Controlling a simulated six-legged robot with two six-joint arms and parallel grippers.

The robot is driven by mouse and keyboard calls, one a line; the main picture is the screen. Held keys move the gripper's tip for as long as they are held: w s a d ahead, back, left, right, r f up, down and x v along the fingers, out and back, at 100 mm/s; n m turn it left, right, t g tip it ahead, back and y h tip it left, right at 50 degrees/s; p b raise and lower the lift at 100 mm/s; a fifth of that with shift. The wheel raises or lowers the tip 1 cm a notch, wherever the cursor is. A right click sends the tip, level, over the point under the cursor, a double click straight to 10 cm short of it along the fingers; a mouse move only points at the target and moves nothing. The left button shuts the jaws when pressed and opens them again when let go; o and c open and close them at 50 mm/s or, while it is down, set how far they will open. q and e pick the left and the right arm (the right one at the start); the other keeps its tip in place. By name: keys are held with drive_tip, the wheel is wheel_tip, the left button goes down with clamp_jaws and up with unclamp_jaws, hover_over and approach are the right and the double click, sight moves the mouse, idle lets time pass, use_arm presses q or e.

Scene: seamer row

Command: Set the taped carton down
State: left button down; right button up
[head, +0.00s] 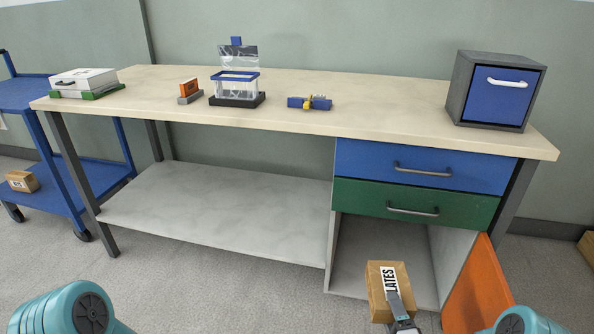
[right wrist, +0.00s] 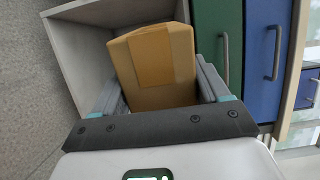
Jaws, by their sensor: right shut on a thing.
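My left gripper is out of view.
The open compartment (head: 375,250) looks empty; an orange door (head: 468,290) stands open at its right. Above are a green drawer (head: 450,203) and a blue drawer (head: 370,159), both shut. A blue cart (head: 75,195) at left holds another carton (head: 21,181). The lower shelf (head: 220,205) is bare.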

drive_tip(key=shift+y, duration=0.4)
drive_tip(key=a+r, duration=0.1)
drive_tip(key=r, duration=0.2)
drive_tip(key=w+a+r, duration=0.1)
drive_tip(key=a+r, duration=0.1)
drive_tip(key=r, duration=0.2)
drive_tip(key=a+r, duration=0.1)
drive_tip(key=r, duration=0.3)
drive_tip(key=shift+w+a, duration=0.25)
drive_tip(key=shift+a, duration=0.1)
drive_tip(key=s+r+h+p, duration=0.1)
drive_tip(key=s+r+p, duration=0.3)
drive_tip(key=r+p, duration=1.1)
drive_tip(key=s+r+m+h+p, duration=0.1)
drive_tip(key=s+r+p, duration=0.3)
drive_tip(key=r+p, duration=1.1)
drive_tip(key=shift+r+h, duration=0.3)
drive_tip(key=shift+r, duration=2.25)
